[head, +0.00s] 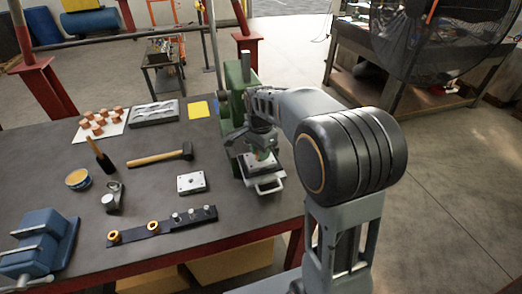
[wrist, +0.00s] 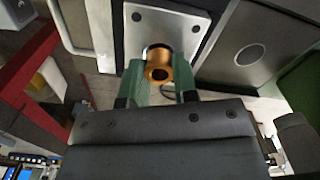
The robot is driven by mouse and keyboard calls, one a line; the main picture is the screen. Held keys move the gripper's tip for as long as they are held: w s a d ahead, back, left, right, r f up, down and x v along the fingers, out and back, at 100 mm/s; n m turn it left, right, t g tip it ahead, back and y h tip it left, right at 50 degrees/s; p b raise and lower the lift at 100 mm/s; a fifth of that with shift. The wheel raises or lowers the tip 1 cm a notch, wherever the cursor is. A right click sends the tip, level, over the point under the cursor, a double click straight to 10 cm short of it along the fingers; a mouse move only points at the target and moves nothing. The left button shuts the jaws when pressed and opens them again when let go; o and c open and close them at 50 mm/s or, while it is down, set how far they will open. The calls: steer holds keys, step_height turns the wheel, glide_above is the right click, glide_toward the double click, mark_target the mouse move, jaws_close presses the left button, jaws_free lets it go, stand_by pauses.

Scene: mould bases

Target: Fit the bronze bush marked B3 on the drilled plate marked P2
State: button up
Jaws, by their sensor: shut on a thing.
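A bronze bush (wrist: 158,70) sits between the green fingers of my gripper (wrist: 159,84) in the wrist view, and my gripper is shut on it. Beyond the bush is a light metal plate (wrist: 182,22) with small corner holes; a dark round edge shows just behind the bush. I cannot tell whether the bush is in the hole or just off it. In the head view my gripper (head: 263,142) is over a plate (head: 262,166) at the green press (head: 235,100), partly hidden by my arm. The B3 and P2 marks are not readable.
Another drilled plate (head: 192,183) lies on the bench (head: 220,215). A dark strip (head: 180,223) carries bronze rings and several metal pins. A hammer (head: 160,157), a blue vise (head: 42,243), a tin (head: 78,179) and a sheet with copper-coloured pieces (head: 88,134) stand left.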

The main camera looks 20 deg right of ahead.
steer(key=shift+f, duration=0.4)
steer(key=o, duration=1)
steer(key=shift+f, duration=0.1)
step_height(320, 180, up, 14)
steer(key=s+f+n+t, duration=0.1)
steer(key=s+f+n, duration=0.2)
steer(key=n, duration=0.1)
steer(key=s+f+n, duration=0.3)
steer(key=s+n, duration=0.1)
steer(key=s+f+n+t, duration=0.1)
steer(key=s+f+n, duration=0.2)
steer(key=n, duration=0.1)
steer(key=shift+s+a+f+n+t, duration=0.15)
steer(key=shift+s+f+n+t, duration=0.15)
steer(key=shift+f, duration=0.05)
steer(key=shift+n+t, duration=0.5)
steer(key=shift+t, duration=0.2)
steer(key=shift+s+f, duration=0.15)
steer(key=shift+s, duration=0.95)
steer(key=shift+s+f, duration=0.2)
steer(key=shift+s, duration=0.85)
steer(key=shift+s+f, duration=0.15)
steer(key=shift+s, duration=0.95)
